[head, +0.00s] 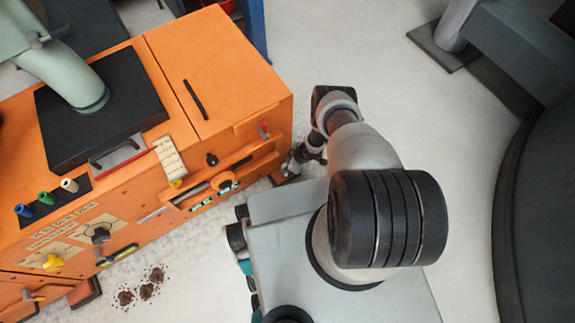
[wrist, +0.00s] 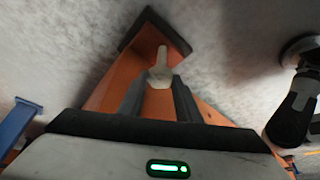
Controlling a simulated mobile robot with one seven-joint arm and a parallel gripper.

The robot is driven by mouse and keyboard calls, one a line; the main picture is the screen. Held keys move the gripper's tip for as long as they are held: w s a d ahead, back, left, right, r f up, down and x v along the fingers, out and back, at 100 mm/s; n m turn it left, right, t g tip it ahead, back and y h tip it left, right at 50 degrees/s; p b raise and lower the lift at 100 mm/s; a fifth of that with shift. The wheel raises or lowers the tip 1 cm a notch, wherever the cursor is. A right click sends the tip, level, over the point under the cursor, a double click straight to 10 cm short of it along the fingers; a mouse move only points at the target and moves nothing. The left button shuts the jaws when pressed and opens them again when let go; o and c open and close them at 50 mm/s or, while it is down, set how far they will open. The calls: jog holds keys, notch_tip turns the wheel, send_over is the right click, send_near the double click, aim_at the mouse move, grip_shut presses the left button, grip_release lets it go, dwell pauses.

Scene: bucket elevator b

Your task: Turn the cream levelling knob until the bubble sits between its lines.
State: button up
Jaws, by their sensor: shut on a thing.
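The cream knob (wrist: 160,70) shows in the wrist view, upright in front of an orange part of the machine. My gripper (wrist: 163,83) is shut on it, one dark finger on each side of its lower part. In the head view my gripper (head: 290,168) is low at the right end of the orange machine (head: 215,62), and the held knob cannot be made out there. I cannot make out a bubble or its lines in either view.
Cream, green and blue knobs (head: 22,210) stand in a row on the machine's front left. A red-tipped lever (head: 264,131) sits above my gripper. Brown spill (head: 140,289) lies on the floor. The pale floor (head: 360,50) behind my arm is clear.

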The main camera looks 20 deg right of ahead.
jog(key=shift+w+n, duration=0.1)
jog(key=shift+n, duration=0.4)
jog(key=o, duration=1.1)
jog(key=shift+c, duration=0.2)
jog(key=p+v, duration=0.8)
jog(key=v, duration=0.9)
jog(key=shift+w+d+r, duration=0.15)
jog(key=shift+d+r, duration=0.05)
